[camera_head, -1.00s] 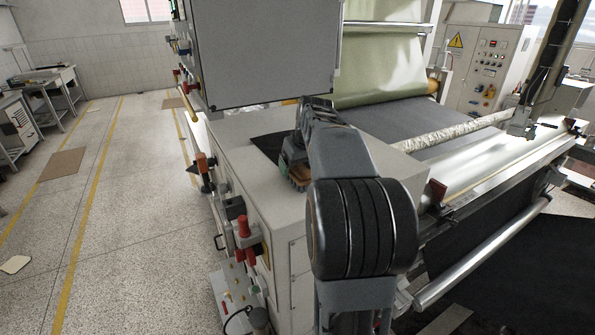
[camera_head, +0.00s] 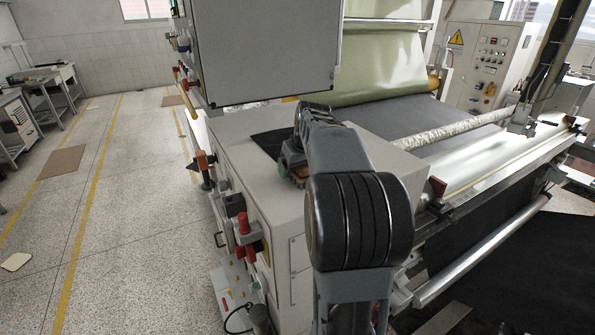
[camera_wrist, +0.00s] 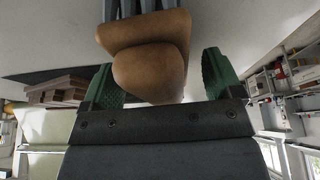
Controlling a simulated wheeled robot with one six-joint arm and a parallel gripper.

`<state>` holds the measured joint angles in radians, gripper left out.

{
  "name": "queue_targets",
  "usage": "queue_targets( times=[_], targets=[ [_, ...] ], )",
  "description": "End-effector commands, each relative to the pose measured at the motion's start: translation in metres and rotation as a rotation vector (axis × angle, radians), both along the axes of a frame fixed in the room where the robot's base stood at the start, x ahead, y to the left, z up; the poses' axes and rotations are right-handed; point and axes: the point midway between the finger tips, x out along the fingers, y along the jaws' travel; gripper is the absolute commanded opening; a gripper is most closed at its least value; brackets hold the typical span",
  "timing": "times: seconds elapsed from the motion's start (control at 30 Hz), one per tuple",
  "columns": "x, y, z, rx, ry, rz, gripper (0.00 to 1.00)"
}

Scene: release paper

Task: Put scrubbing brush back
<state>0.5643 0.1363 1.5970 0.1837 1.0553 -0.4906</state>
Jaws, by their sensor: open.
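The scrubbing brush (camera_wrist: 150,62), a brown rounded block with grey-blue bristles at the top of the picture, shows in the wrist view. It lies between the two green fingers of my gripper (camera_wrist: 160,66). The fingers are apart, with visible gaps at their tips beside the brush. In the head view my gripper (camera_head: 291,160) is low over the pale machine top, by the edge of a dark sheet. My own arm hides most of it there, and the brush is hard to make out.
The dark sheet (camera_head: 268,143) lies on the machine top (camera_head: 235,126). A large grey panel (camera_head: 262,55) stands behind. Brown stacked pieces (camera_wrist: 58,90) show left in the wrist view. Red-handled controls (camera_head: 243,224) jut from the machine's side. The floor at left is mostly open.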

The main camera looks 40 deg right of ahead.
Motion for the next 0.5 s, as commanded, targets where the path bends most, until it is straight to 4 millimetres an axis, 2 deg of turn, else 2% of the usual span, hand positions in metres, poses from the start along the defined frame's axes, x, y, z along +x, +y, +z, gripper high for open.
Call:
queue_targets(
  times=[0.33,0.5],
  targets=[
    [0.0,0.0,-0.001,0.0,0.0,0.0,0.85],
    [0.0,0.0,-0.001,0.0,0.0,0.0,0.69]
  ],
)
